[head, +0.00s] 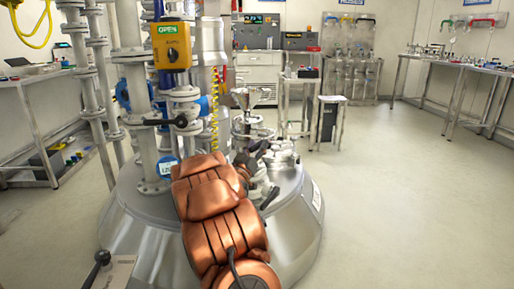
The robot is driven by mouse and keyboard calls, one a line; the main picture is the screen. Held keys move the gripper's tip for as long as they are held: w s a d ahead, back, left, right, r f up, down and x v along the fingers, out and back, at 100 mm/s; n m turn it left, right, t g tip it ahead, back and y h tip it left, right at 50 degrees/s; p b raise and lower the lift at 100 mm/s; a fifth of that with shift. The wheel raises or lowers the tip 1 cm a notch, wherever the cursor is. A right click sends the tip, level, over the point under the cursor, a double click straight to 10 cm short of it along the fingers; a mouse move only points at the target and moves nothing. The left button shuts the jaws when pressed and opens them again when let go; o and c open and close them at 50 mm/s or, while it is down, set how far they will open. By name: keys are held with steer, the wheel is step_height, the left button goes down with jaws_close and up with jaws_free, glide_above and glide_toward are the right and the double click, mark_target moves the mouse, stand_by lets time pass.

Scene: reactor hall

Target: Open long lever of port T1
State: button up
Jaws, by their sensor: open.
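A large steel reactor vessel (140,225) stands in front of me, with pipes and ports on its domed lid. My copper-coloured padded arm crosses in front of it. My gripper (268,196) is partly visible past the arm, small and dark, over the right side of the lid; it is open, and I see nothing held. Several ports and fittings (280,155) crowd the lid beside it. No T1 label is readable, and I cannot tell which fitting is its long lever. A black lever (164,122) sticks out sideways from the pipework left of my arm.
A yellow box marked OPEN (173,46) hangs on the pipes. A black-knobbed lever (101,262) stands at the lower left. A shelf bench (40,78) is at left, a small white cart (298,90) behind, and a long bench (470,66) at right. The right floor is clear.

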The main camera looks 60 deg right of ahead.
steer(key=shift+c, duration=0.2)
jaws_close()
stand_by(0.4)
